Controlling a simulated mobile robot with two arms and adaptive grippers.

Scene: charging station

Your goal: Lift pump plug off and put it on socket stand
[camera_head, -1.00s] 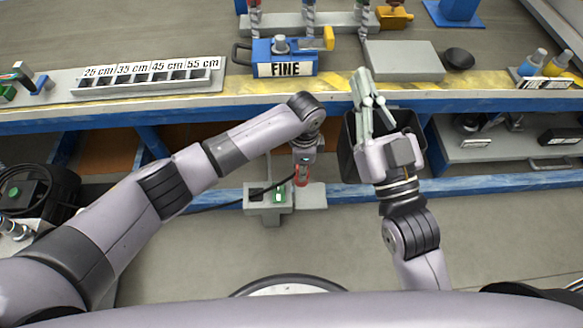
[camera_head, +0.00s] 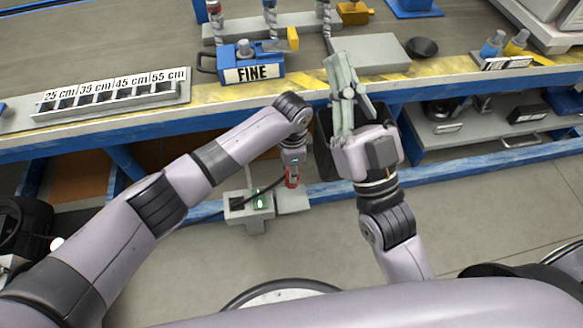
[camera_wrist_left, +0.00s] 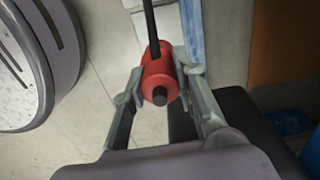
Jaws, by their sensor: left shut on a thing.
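My left gripper (camera_head: 293,165) is shut on the red pump plug (camera_head: 292,178), low in front of the workbench. In the left wrist view the plug (camera_wrist_left: 158,68) is a red cylinder with a black tip and a black cable, between the two grey fingers (camera_wrist_left: 162,84). The grey socket stand (camera_head: 236,215) is below the bench, with a black socket and a green-lit part on top. The plug is over or beside the stand's right part; whether they touch cannot be told. My right gripper (camera_head: 346,85) is raised at the bench edge, with nothing seen in it; its finger gap is unclear.
A dark bin (camera_head: 324,150) is behind my right gripper. The bench (camera_head: 300,85) holds a blue FINE box (camera_head: 252,76), a labelled length tray (camera_head: 110,98) and a grey block (camera_head: 372,52). A blue rail (camera_head: 470,152) runs low along the bench.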

